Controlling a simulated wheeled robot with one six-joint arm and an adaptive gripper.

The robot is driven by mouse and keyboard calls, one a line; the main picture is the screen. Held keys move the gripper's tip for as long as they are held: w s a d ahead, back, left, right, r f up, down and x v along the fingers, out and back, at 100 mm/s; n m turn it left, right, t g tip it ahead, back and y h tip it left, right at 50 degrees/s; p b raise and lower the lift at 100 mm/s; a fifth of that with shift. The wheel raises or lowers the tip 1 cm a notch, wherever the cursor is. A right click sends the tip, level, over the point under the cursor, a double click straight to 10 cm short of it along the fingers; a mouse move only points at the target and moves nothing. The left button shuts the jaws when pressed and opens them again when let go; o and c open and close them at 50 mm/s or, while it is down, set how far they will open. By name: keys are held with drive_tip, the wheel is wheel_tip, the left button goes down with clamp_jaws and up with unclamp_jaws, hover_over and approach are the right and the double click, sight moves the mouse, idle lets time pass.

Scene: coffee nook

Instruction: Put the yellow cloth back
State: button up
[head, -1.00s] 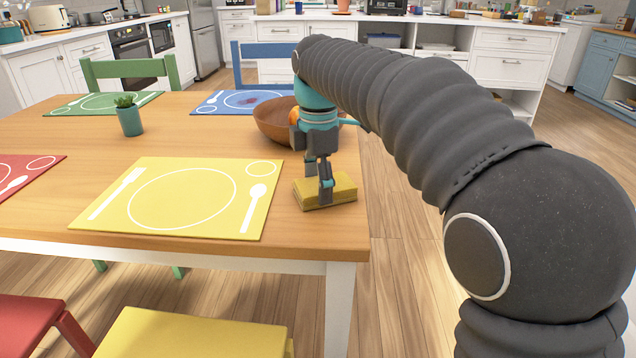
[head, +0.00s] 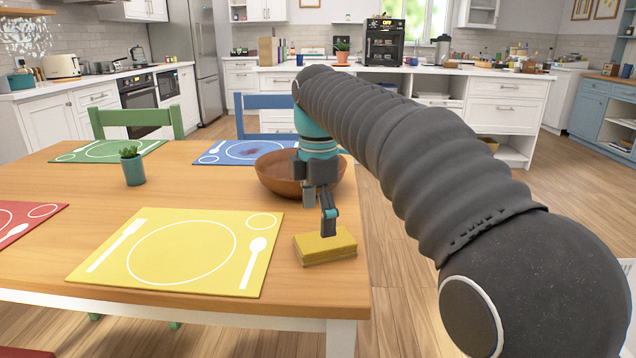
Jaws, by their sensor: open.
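The yellow cloth (head: 312,252) is a folded flat block on the wooden table, near the table's right front corner and just right of the yellow placemat (head: 150,262). My gripper (head: 328,229) points down at the cloth's far part, with its fingertips close above or touching its top; I cannot tell which. The jaws are open. One finger shows clearly and the other is largely hidden behind the gripper's own parts.
A brown wooden bowl (head: 277,178) stands just behind my gripper. A teal potted plant (head: 133,167) stands farther left. Blue (head: 225,157), green (head: 80,154) and red (head: 15,222) placemats lie on the table. The blue one has a dark stain. The table's right edge is close to the cloth.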

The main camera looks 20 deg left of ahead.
sight(319, 241)
wheel_tip(319, 241, up, 7)
idle(0.3)
drive_tip(key=shift+d+r, duration=0.1)
drive_tip(key=s+d+f+m+t, duration=0.15)
drive_tip(key=s+d+m, duration=0.25)
drive_tip(key=d+m, duration=0.5)
drive_tip(key=s+d+f+m+t, duration=0.1)
drive_tip(key=s+d+f+m, duration=0.2)
drive_tip(key=d, duration=0.9)
drive_tip(key=s+d+f+m+t, duration=0.3)
drive_tip(key=s+d+f+m, duration=0.8)
drive_tip(key=s+f+m, duration=0.2)
drive_tip(key=shift+s+d+f, duration=0.25)
drive_tip(key=shift+s+f, duration=0.1)
drive_tip(key=shift+f, duration=0.1)
